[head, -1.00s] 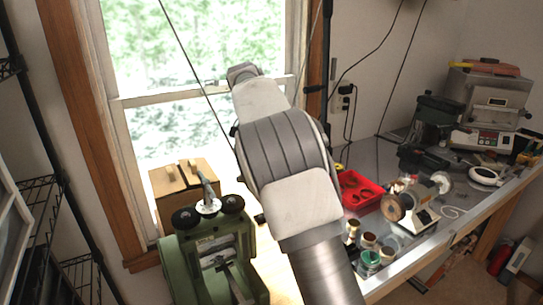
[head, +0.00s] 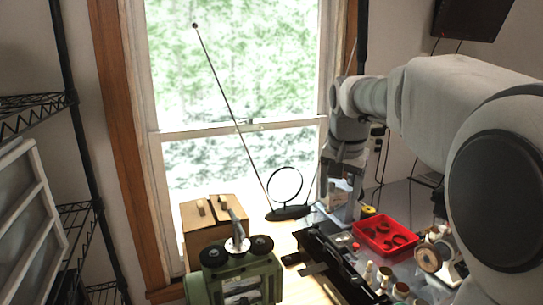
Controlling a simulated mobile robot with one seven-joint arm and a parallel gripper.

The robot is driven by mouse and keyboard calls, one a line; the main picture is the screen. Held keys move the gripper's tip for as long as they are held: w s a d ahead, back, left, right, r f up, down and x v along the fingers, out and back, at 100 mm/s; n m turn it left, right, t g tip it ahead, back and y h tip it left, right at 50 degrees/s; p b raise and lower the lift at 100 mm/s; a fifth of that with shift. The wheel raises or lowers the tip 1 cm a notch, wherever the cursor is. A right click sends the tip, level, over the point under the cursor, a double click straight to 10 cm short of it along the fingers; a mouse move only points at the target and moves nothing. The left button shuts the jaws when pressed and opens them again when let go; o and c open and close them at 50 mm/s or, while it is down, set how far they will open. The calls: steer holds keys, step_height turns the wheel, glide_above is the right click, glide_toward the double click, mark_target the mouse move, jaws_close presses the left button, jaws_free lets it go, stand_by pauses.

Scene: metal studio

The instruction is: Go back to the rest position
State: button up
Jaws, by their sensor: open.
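My arm reaches in from the right side of the head view and bends down at its wrist in front of the window's right edge. My gripper (head: 338,205) hangs below the wrist, pointing down over the back of the workbench. It is small in the picture and its fingertips are hard to make out against the clutter. It is open, and I see nothing held in it. It appears beside the black antenna (head: 288,212) with its loop, and left of the red tray (head: 384,238); whether it touches anything cannot be told.
A green rolling mill (head: 235,280) and a wooden box (head: 205,222) stand at lower left. A long black tool (head: 345,265) lies at the front centre. A grinder (head: 432,255) is partly behind my arm. Wire shelving (head: 75,215) stands at left; a window (head: 235,80) is behind.

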steer(key=s+f+n+t, duration=0.1)
steer(key=s+f+n, duration=0.2)
steer(key=s, duration=1)
steer(key=s+f+n, duration=0.3)
steer(key=s+f, duration=0.1)
steer(key=s, duration=0.9)
steer(key=shift+s+a+t+y, duration=0.2)
steer(key=shift+t+y, duration=0.1)
steer(key=shift+t, duration=0.1)
